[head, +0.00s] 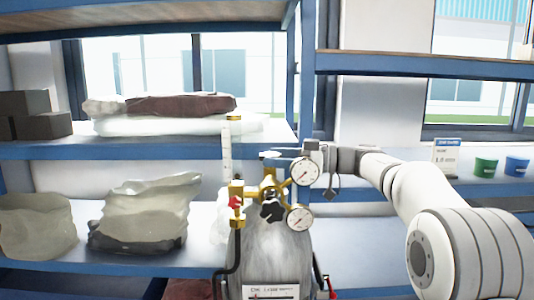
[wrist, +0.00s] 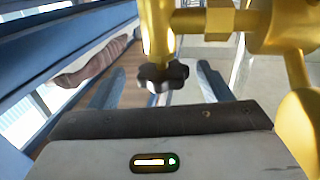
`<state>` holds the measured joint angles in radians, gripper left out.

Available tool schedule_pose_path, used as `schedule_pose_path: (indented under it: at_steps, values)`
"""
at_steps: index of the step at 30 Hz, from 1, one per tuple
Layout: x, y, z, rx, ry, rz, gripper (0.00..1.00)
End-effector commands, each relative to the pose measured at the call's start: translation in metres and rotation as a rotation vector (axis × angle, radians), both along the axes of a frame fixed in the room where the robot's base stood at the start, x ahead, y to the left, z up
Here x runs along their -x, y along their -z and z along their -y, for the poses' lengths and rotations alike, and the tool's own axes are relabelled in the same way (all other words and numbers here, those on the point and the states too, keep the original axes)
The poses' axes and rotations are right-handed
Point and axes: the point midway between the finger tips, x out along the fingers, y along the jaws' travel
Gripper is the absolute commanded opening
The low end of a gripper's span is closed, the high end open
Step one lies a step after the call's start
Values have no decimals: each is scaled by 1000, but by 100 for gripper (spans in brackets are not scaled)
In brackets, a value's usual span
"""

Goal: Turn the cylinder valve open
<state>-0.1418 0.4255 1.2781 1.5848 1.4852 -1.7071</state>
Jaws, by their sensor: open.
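The grey gas cylinder (head: 268,255) stands upright in front of the shelves, with a brass valve and regulator (head: 268,184) on top. A black lobed knob (head: 272,210) faces the head camera below the brass body. My gripper (head: 272,155) reaches in from the right at the top of the brass fittings, its fingers partly hidden. In the wrist view, a black lobed knob (wrist: 163,75) on a brass stem shows in the gap between my two open fingers. I see no finger touching it, and its depth relative to the fingertips is unclear.
Two round gauges (head: 304,171) sit close to my gripper. A red knob (head: 236,203) and an upright clear tube (head: 227,150) stand at the left. Clear bags (head: 145,215) lie on the blue shelf. Green and blue cups (head: 486,167) stand at the right.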

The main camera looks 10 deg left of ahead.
Motion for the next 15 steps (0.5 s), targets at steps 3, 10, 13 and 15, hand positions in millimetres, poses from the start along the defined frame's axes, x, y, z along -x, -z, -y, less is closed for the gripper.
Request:
schedule_pose_path:
  at_steps: [3, 10, 13, 15]
  values:
    - [2, -3, -20, 1, -3, -4, 72]
    - [2, 0, -39, 2, 0, -3, 72]
    - [2, 1, -41, 2, 1, -3, 72]
    - [2, 1, -41, 2, 1, -3, 72]
